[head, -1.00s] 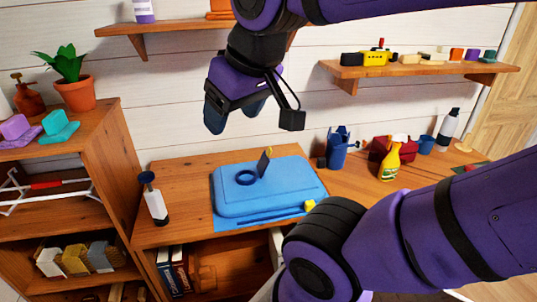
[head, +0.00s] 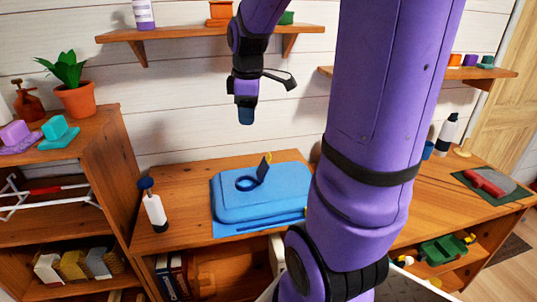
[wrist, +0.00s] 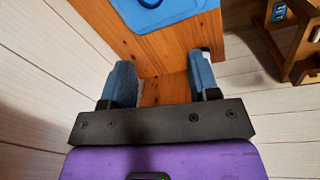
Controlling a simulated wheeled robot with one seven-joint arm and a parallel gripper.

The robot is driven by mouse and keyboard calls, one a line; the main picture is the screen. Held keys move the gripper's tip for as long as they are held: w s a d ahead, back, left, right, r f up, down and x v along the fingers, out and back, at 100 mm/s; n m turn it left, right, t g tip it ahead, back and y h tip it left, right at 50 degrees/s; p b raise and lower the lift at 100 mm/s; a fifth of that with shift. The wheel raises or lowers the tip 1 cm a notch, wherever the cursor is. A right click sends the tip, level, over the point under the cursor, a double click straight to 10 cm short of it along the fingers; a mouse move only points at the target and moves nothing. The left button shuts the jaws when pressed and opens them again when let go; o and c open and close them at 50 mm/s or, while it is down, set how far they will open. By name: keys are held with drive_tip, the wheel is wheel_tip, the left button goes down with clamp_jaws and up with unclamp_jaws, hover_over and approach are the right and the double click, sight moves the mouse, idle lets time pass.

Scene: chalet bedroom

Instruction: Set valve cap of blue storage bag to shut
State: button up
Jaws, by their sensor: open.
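The blue storage bag (head: 278,205) lies flat on the wooden desk. Its round valve ring (head: 247,183) is on top, and the dark valve cap (head: 263,168) stands raised, tilted up at the ring's right side. A corner of the bag shows at the top of the wrist view (wrist: 165,8). My gripper (head: 246,115) hangs in the air above and behind the bag, near the wall, apart from it. In the wrist view the two blue-tipped fingers (wrist: 160,85) are spread wide with nothing between them.
A white bottle with a dark cap (head: 153,208) stands on the desk left of the bag. A wall shelf (head: 190,35) is above my gripper. My own arm hides much of the desk's right side. A red-handled item (head: 487,183) lies far right.

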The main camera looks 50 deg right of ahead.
sight(269, 156)
drive_tip(key=w+d+f+n+g, duration=0.1)
drive_tip(key=d+f+n, duration=0.2)
drive_tip(key=d+f, duration=0.5)
drive_tip(key=shift+y, duration=0.3)
drive_tip(key=f, duration=0.3)
drive_tip(key=d+f, duration=0.1)
drive_tip(key=f, duration=0.5)
drive_tip(key=shift+d+f, duration=0.2)
drive_tip(key=shift+f, duration=0.15)
drive_tip(key=shift+c, duration=0.4)
drive_tip(key=shift+w, duration=0.1)
clamp_jaws()
